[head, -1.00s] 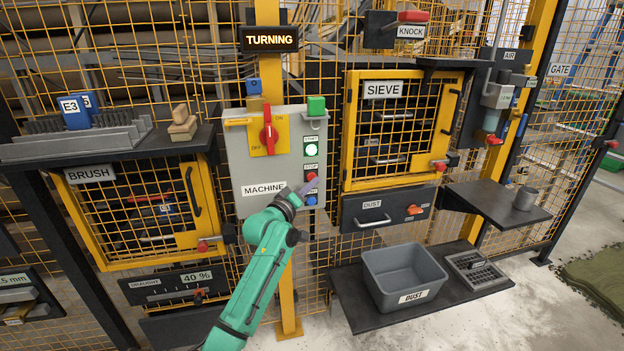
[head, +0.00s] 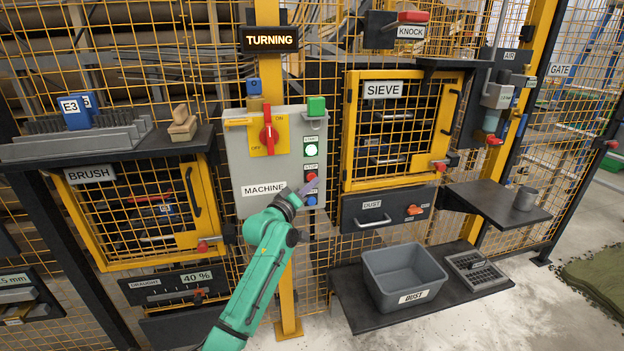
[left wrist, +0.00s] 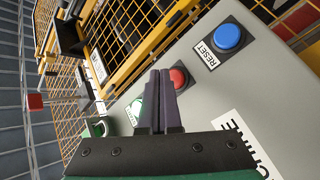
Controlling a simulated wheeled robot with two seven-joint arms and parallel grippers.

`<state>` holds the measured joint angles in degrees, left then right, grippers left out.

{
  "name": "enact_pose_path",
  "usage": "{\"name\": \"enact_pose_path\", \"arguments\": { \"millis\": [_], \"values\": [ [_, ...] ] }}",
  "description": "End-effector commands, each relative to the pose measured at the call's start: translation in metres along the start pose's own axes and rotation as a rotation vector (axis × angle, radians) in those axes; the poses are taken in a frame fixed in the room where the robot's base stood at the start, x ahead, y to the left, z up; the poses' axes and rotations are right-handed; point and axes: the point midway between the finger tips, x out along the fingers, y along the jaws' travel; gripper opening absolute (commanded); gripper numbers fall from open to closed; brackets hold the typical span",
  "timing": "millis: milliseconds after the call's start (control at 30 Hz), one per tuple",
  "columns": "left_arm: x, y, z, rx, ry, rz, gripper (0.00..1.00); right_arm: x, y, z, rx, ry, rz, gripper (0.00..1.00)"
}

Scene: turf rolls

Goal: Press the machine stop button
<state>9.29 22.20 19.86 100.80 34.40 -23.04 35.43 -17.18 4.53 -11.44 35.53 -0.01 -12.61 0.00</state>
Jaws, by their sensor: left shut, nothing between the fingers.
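The machine box (head: 237,170) is a grey panel labelled MACHINE. It carries a red rotary switch (head: 268,134), a lit green start button (head: 311,149), the red stop button (head: 311,177) and a blue reset button (head: 311,200). My left gripper (head: 306,187) is shut and empty, its fingertips at the stop button and partly over it. In the left wrist view the shut fingertips (left wrist: 160,74) lie beside the red stop button (left wrist: 179,77), partly covering it; the blue reset button (left wrist: 227,37) is clear. I cannot tell whether the fingers touch the stop button. My right gripper is not in view.
A lit sign (head: 270,39) reads TURNING above the box. The yellow sieve door (head: 348,140) is right of it, the brush door (head: 205,200) left. Below right, a grey dust bin (head: 378,287) stands on a dark shelf (head: 350,310). Yellow mesh fencing stands behind.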

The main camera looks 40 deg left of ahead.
Motion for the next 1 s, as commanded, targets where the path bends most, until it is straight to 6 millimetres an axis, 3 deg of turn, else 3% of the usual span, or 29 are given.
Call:
{"name": "enact_pose_path", "arguments": {
  "millis": [1000],
  "values": [
    [0.0064, -0.0045, -0.0047, 0.0, 0.0, 0.0, 0.0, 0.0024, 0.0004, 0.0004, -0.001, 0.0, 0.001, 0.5]
  ]
}}
